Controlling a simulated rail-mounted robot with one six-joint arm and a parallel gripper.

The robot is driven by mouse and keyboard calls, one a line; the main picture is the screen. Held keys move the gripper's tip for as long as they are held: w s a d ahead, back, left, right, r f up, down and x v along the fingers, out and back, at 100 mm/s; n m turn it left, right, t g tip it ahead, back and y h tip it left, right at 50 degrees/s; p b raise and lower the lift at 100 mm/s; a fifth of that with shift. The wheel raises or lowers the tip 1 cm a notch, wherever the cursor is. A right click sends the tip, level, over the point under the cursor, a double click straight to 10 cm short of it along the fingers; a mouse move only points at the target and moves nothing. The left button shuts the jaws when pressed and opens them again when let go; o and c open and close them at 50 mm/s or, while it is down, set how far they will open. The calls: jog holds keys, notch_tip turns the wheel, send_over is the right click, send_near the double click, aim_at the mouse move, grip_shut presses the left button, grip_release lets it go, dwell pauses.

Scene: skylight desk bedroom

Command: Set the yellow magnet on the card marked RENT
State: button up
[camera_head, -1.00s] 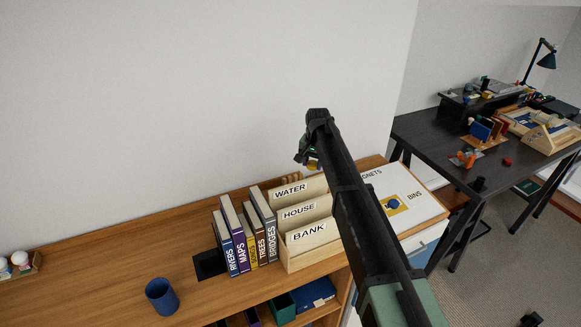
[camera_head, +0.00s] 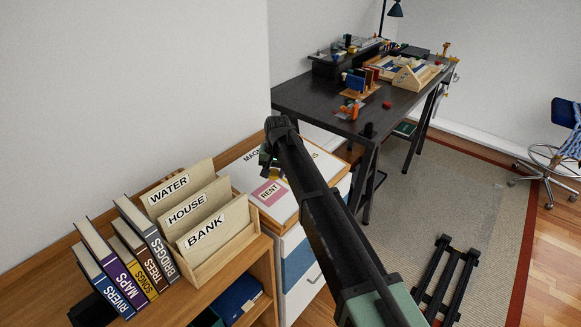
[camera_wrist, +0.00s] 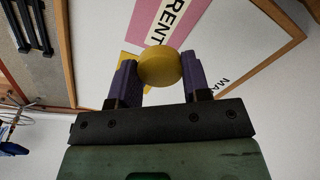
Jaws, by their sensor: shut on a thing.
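The yellow magnet (camera_wrist: 159,67) is a round disc between the two purple fingers of my gripper (camera_wrist: 158,78) in the wrist view. My gripper is shut on it. The card marked RENT (camera_wrist: 150,22) is pink with a white label and lies just beyond the magnet in that view. In the head view the RENT card (camera_head: 267,194) lies on the white board (camera_head: 283,212), beside my gripper (camera_head: 268,165). The magnet looks held above the board, apart from the card.
The board has a raised wooden rim (camera_wrist: 66,55) and sits on a drawer cabinet (camera_head: 298,268). A wooden file holder (camera_head: 215,262) and several upright books (camera_head: 125,260) stand to its left. A dark desk (camera_head: 330,98) with many small objects stands behind.

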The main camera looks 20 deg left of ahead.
aim_at(270, 192)
jog(key=shift+s+a+r, duration=0.15)
jog(key=shift+s+a, duration=0.05)
jog(key=shift+a, duration=0.05)
jog(key=f+b, duration=0.5)
jog(key=a+f+b, duration=0.1)
jog(key=f+b, duration=0.1)
jog(key=shift+w+f, duration=0.25)
jog(key=shift+f, duration=0.1)
jog(key=o, duration=1)
jog(key=shift+r, duration=0.1)
jog(key=r+p, duration=0.3)
jog(key=d+r+p, duration=0.1)
jog(key=r+p, duration=0.6)
jog(key=r, duration=0.1)
jog(key=shift+s+d+p, duration=0.25)
jog(key=shift+s+p, duration=0.05)
jog(key=shift+f, duration=0.2)
